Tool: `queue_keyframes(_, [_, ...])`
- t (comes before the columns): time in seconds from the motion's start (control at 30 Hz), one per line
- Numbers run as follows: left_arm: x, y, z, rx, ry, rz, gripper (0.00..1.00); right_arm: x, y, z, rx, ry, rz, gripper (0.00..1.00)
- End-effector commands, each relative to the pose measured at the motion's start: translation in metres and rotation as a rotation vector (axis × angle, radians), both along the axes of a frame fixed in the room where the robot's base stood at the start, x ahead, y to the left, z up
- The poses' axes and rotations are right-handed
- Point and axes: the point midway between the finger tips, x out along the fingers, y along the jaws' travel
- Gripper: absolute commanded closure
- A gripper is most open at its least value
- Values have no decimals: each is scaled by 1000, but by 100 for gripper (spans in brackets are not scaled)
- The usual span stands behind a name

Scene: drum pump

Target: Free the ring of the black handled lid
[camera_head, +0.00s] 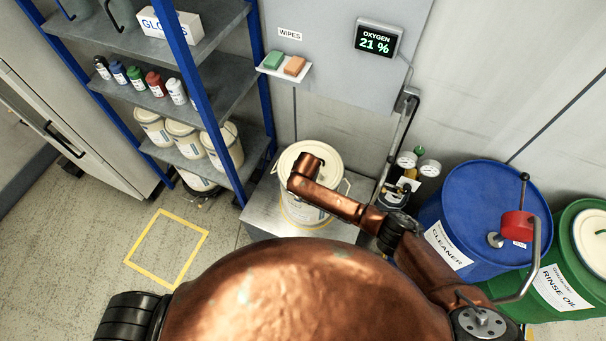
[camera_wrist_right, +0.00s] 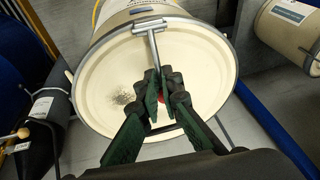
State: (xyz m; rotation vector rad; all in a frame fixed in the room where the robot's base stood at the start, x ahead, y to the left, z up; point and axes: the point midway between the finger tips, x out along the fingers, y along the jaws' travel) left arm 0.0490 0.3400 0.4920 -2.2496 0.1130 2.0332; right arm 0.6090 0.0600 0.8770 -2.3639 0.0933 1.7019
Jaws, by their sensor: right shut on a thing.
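The drum (camera_head: 303,212) with a cream lid (camera_head: 290,160) stands upright on a grey metal stand, partly covered by my copper arm. In the right wrist view the lid (camera_wrist_right: 105,80) fills the middle, with a grey ring (camera_wrist_right: 84,58) around its rim. A metal lever (camera_wrist_right: 153,46) runs from a clasp at the rim over the lid. My right gripper (camera_wrist_right: 160,76), with green fingers, is shut on the lever's free end. A dark speckled patch and a partly hidden red spot show on the lid. My left gripper is out of view.
A blue-posted shelf (camera_head: 190,70) with several pails and bottles stands left of the stand (camera_head: 262,222). A blue drum (camera_head: 480,215) with a red pump (camera_head: 517,226) and a green drum (camera_head: 560,270) stand right. Gauges (camera_head: 407,160) are between. Open floor with a yellow square (camera_head: 150,232) lies left.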

Motion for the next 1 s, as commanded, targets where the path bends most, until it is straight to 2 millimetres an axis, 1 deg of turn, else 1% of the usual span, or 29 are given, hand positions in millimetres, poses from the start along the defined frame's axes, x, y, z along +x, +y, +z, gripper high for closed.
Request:
queue_keyframes(0.03, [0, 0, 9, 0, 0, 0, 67, -2, -2, 4, -8, -14, -4, 100])
queue_keyframes(0.1, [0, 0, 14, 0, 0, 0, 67, -3, -1, 4, -17, -40, -4, 100])
queue_keyframes(0.3, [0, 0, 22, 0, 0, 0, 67, -7, 0, 6, -45, -125, -3, 100])
queue_keyframes(0.7, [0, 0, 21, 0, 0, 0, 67, -13, 2, 10, -90, -263, -1, 100])
queue_keyframes(1.0, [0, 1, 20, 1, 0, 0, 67, -14, 3, 13, -101, -299, 0, 100])
